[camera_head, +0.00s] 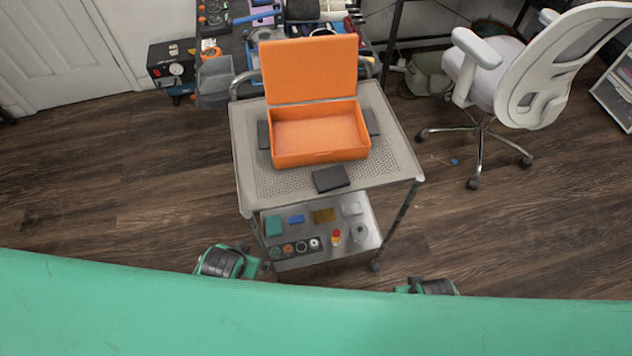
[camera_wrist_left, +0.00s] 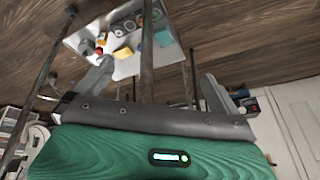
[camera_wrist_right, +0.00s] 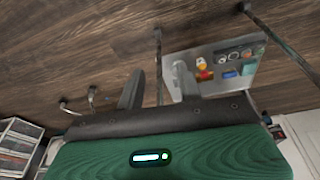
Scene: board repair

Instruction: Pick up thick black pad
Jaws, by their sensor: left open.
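A thick black pad (camera_head: 330,179) lies flat on the top of the grey cart (camera_head: 398,158), in front of the open orange box (camera_head: 321,132). Two more dark pads show beside the box, one at its left (camera_head: 263,135) and one at its right (camera_head: 371,122), both partly hidden by it. My left gripper (camera_wrist_left: 153,88) is open and empty, its fingers wide apart. My right gripper (camera_wrist_right: 157,86) is open and empty, its fingers less far apart. Both arms are low in front of the cart, away from the black pad, which neither wrist view shows.
The cart's lower shelf (camera_head: 290,262) holds several small coloured parts and rolls. A white office chair (camera_head: 540,70) stands at the right, and a cluttered workbench (camera_head: 225,45) behind. The orange lid (camera_head: 308,70) stands upright.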

